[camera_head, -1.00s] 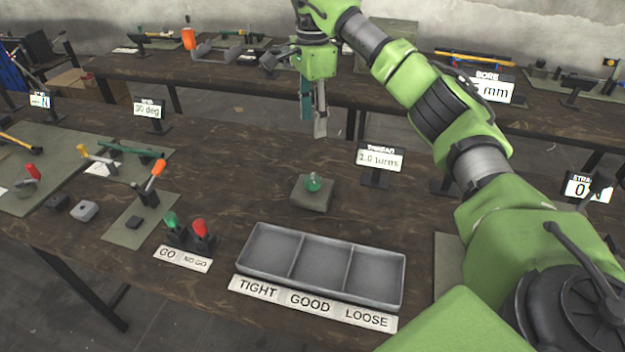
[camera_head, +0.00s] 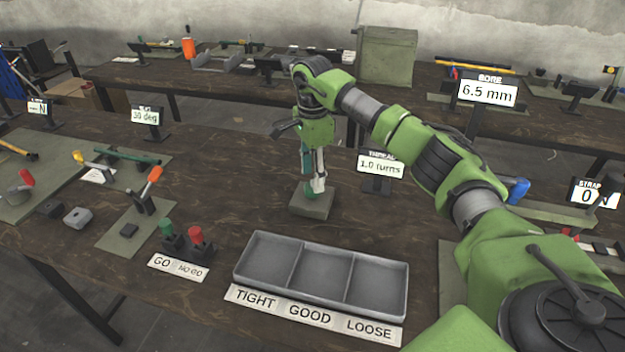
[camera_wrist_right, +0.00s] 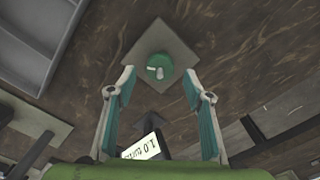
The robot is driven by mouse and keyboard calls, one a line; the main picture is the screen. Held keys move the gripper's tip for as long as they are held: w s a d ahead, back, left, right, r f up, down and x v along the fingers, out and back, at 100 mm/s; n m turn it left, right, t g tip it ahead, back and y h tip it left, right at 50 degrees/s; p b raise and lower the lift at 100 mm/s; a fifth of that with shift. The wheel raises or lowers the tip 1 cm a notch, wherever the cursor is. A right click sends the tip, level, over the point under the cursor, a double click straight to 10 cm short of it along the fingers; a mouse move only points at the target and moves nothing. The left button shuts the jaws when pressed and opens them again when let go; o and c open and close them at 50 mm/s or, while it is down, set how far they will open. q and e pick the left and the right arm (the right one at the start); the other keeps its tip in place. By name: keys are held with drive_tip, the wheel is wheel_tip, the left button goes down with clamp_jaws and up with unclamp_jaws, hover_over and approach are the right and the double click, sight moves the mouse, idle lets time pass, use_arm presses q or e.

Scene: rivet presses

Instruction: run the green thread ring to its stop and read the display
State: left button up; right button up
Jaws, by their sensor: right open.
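The green thread ring (camera_wrist_right: 159,66) sits on a grey-green square block (camera_wrist_right: 178,41) in the right wrist view. In the head view the block (camera_head: 312,204) stands on the table behind the tray, and my gripper hides the ring. My right gripper (camera_head: 314,186) points down right over the block. In the right wrist view its fingers (camera_wrist_right: 160,95) are spread wide, with the ring centred just beyond the tips and nothing between them. The thread display (camera_head: 381,169) stands right of the block and reads 1.0 turns. My left gripper is in neither view.
A grey three-compartment tray (camera_head: 235,272) lies in front, with a TIGHT, GOOD, LOOSE label strip (camera_head: 310,316). Green and red GO and NO GO gauges (camera_head: 186,244) stand left of it. The bore display (camera_head: 488,92) reads 6.5 mm. Bare table lies left of the block.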

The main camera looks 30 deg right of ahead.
sight(312, 189)
drive_tip(key=shift+f, duration=1.45)
drive_tip(key=c, duration=1.1)
drive_tip(key=shift+m, duration=0.3)
drive_tip(key=m+p, duration=0.1)
drive_tip(key=m, duration=0.3)
drive_tip(key=shift+m, duration=0.3)
drive_tip(key=m+p, duration=0.1)
drive_tip(key=m, duration=0.4)
drive_tip(key=shift+r+m+p, duration=0.1)
drive_tip(key=shift+m+p, duration=0.2)
drive_tip(key=m+p, duration=0.1)
drive_tip(key=m, duration=0.4)
drive_tip(key=m+p, duration=0.1)
drive_tip(key=m, duration=0.4)
drive_tip(key=shift+m, duration=0.4)
